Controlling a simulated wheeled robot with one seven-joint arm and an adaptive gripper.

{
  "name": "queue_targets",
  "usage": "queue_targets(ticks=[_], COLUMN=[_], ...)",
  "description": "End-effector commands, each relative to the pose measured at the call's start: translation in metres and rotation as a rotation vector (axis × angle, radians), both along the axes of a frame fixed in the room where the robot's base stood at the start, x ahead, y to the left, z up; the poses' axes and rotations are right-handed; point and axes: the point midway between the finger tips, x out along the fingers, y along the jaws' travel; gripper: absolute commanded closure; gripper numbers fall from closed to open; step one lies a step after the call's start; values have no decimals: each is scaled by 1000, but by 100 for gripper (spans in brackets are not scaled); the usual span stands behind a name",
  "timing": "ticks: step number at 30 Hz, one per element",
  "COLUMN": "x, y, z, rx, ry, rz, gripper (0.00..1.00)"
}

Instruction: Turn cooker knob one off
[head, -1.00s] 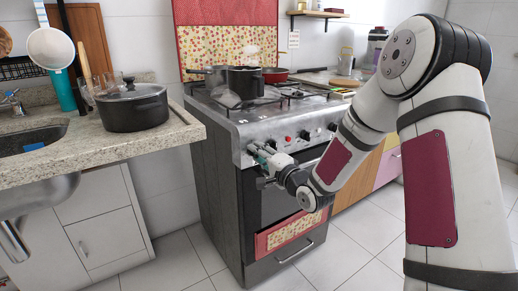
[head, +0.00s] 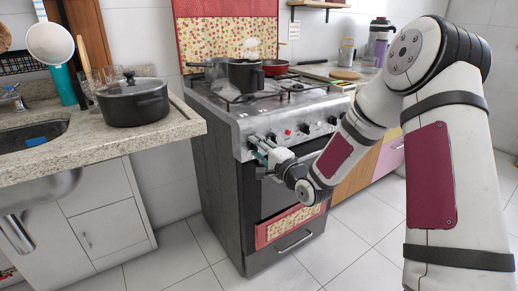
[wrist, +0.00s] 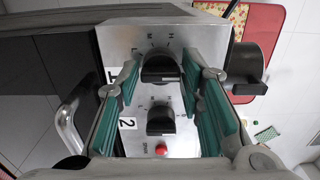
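Cooker knob one (wrist: 160,68) is a black knob beside the printed "1" on the steel front panel in the wrist view. Its pointer mark cannot be read clearly. My gripper (wrist: 160,80) is open, with one green-padded finger on each side of this knob. I cannot tell whether either pad touches it. In the head view my gripper (head: 260,150) is at the left end of the cooker's front panel (head: 316,122) and hides knob one. Knob two (wrist: 160,120), marked "2", is beside knob one, nearer the palm.
A red button (wrist: 161,149) lies past knob two. The oven handle (wrist: 70,120) is left in the wrist view. A dark pot (head: 245,75) and red pan (head: 275,67) stand on the hob. A lidded black pot (head: 135,104) is on the counter (head: 180,124). Floor before the cooker is clear.

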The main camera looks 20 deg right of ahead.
Motion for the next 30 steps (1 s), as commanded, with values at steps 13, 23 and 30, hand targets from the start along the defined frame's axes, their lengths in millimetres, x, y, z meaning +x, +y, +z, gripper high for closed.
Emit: queue_targets(ticks=[13, 23, 30], x=[-6, -62, -100], y=[-3, -22, -34], z=[0, 0, -1], rx=[-1, 0, -2], ry=[1, 2, 2], rz=[-3, -5, -3], gripper=[50, 50, 50])
